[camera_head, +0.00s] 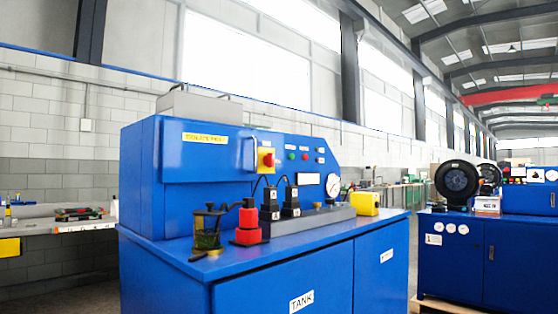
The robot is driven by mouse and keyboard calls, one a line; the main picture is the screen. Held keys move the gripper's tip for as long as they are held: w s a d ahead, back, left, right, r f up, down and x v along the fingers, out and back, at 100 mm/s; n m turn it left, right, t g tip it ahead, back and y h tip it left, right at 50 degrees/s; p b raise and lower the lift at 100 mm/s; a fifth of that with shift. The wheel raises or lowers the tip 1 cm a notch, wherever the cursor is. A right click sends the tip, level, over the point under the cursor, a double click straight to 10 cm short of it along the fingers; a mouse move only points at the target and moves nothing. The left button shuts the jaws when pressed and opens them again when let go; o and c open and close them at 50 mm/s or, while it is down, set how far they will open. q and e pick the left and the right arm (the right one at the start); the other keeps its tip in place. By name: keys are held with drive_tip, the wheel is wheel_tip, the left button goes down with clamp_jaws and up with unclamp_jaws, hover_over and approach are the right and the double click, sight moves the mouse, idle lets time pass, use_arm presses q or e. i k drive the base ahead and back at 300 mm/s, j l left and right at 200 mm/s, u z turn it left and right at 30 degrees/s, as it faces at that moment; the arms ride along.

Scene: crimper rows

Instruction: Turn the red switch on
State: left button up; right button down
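A red switch (268,159) sits on a yellow plate on the upright front panel of a blue machine (170,190), right of a curved handle. The switch is small in this view, and I cannot tell which position it is in. Neither my left nor my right gripper shows in the head view, and nothing is touching the switch.
On the machine's top stand a red cylindrical part (248,228), a dark glass-like container (207,232), two black connectors and a yellow box (364,203). A gauge (333,185) is on the panel. A second blue machine (485,250) stands at right, a bench (60,226) at left.

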sight(269, 159)
drive_tip(key=i+l+u, duration=0.1)
drive_tip(key=l, duration=0.45)
drive_tip(key=i+l+u, duration=0.15)
drive_tip(key=l, duration=0.4)
drive_tip(key=i+l+u, duration=0.15)
drive_tip(key=l, duration=0.5)
drive_tip(key=i+l+u, duration=0.1)
drive_tip(key=l, duration=0.55)
drive_tip(key=i+l+u, duration=0.15)
drive_tip(key=l, duration=0.5)
drive_tip(key=i+l+u, duration=0.1)
drive_tip(key=l, duration=0.6)
drive_tip(key=i+l+u, duration=0.15)
drive_tip(key=l, duration=0.55)
